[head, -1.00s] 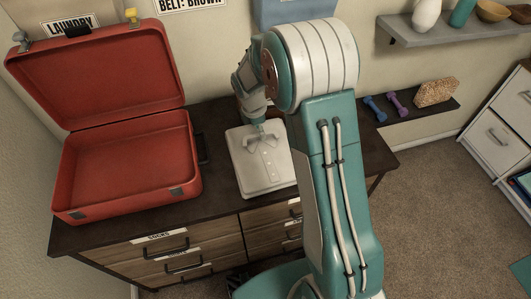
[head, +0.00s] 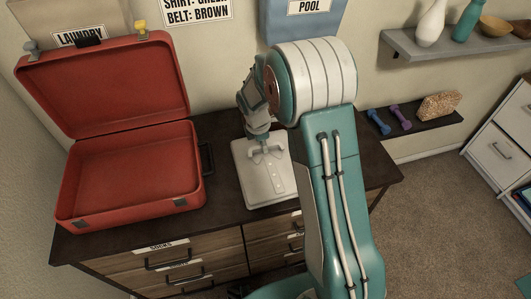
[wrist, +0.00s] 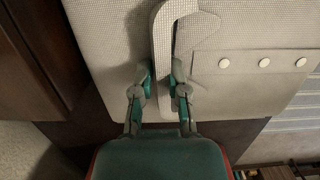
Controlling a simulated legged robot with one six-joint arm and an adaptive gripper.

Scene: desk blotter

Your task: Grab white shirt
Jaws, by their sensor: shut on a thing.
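The white shirt (head: 256,187) is folded flat on the dark dresser top, with its collar toward the wall and a button strip down the front. My gripper (head: 264,150) comes down on it from above at the collar end. In the wrist view the two teal fingertips (wrist: 163,84) stand on either side of the raised collar band (wrist: 161,50) and are shut on it. The buttons of the shirt (wrist: 225,63) show to the right. The head view does not clearly show whether the shirt is lifted, and my arm covers its right side.
An open, empty red suitcase (head: 125,178) stands left of the shirt on the dresser (head: 222,130), with a narrow gap between. Labelled drawers are below. A low wall shelf (head: 425,120) with dumbbells is at right. Carpet (head: 420,230) at right is clear.

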